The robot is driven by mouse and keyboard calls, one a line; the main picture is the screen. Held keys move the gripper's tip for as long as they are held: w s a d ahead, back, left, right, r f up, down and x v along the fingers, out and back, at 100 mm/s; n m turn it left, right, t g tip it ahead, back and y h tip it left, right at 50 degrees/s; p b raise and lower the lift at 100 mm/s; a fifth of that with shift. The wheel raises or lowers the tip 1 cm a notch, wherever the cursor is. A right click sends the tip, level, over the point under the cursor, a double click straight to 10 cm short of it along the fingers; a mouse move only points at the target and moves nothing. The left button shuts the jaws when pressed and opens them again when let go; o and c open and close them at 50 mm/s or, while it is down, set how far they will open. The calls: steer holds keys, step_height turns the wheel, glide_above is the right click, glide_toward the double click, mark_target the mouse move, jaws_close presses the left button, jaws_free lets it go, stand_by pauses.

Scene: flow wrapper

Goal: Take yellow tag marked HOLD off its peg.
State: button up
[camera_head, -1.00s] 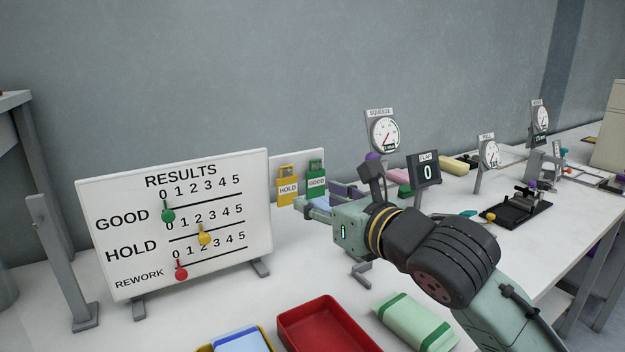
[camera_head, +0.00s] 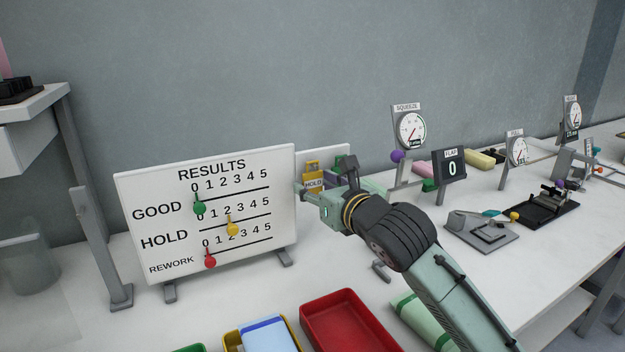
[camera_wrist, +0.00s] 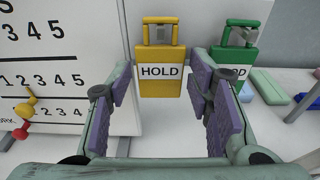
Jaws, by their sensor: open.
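The yellow tag marked HOLD (camera_wrist: 161,72) hangs by its handle loop on a grey peg (camera_wrist: 163,35) of a white board. In the wrist view it stands upright between and beyond my fingers. My gripper (camera_wrist: 163,105) is open and empty, its two purple pads on either side of the line to the tag. The tag (camera_head: 313,184) also shows in the head view, just beyond my gripper (camera_head: 302,190) and partly hidden by it. The green tag (camera_wrist: 236,52) hangs to the right, its lettering partly hidden by my right finger.
The RESULTS board (camera_head: 205,220) with coloured sliders stands close on the left. A red tray (camera_head: 350,325) and a yellow tray (camera_head: 290,325) lie in front. A squeeze gauge (camera_head: 411,130) and a FLAP display (camera_head: 451,168) stand to the right.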

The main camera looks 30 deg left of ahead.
steer(key=shift+c, duration=0.2)
steer(key=c, duration=0.6)
steer(key=shift+o, duration=0.2)
steer(key=shift+r+b, duration=0.1)
steer(key=shift+b, duration=0.2)
